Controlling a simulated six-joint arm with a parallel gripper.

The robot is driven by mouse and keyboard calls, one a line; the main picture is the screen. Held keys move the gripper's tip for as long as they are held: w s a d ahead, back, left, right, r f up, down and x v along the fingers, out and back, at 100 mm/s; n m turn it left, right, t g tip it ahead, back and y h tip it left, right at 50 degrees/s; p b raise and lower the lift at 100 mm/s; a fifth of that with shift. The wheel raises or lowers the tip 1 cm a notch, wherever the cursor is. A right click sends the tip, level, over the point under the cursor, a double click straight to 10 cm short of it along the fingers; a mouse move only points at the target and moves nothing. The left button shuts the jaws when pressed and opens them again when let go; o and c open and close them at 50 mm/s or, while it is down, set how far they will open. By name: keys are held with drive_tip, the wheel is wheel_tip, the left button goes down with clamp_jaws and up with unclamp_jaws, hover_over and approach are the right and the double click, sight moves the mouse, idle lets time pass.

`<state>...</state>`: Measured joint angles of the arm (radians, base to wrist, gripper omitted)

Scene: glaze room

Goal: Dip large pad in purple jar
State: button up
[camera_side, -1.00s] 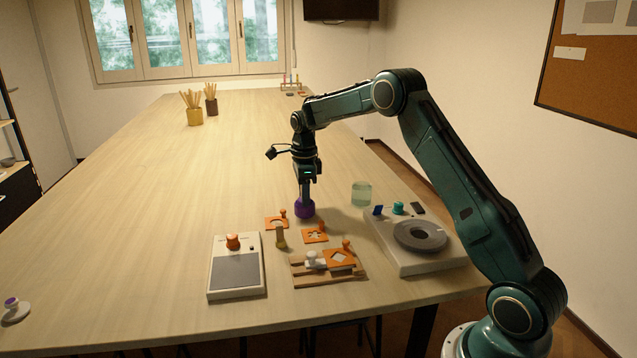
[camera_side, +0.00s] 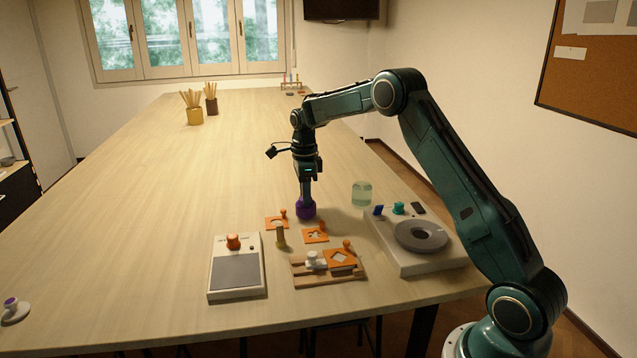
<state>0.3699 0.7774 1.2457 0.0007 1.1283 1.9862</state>
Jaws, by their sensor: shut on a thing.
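The purple jar (camera_side: 306,211) stands on the table near the middle of the side view. My gripper (camera_side: 307,190) points straight down at the jar's mouth, with its fingertips right over or at the rim. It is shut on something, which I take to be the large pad. The held pad is hidden by the fingers and the jar, and I cannot tell how deep it sits.
Orange stencils (camera_side: 276,223), a tan cylinder (camera_side: 281,238) and a wooden rack (camera_side: 328,280) stand in front of the jar. A grey-topped device (camera_side: 235,285) is front left. A glass jar (camera_side: 362,194) and a turntable unit (camera_side: 421,236) are right. The left table is mostly clear.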

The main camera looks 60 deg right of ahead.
drive_tip(key=shift+r, duration=1.9)
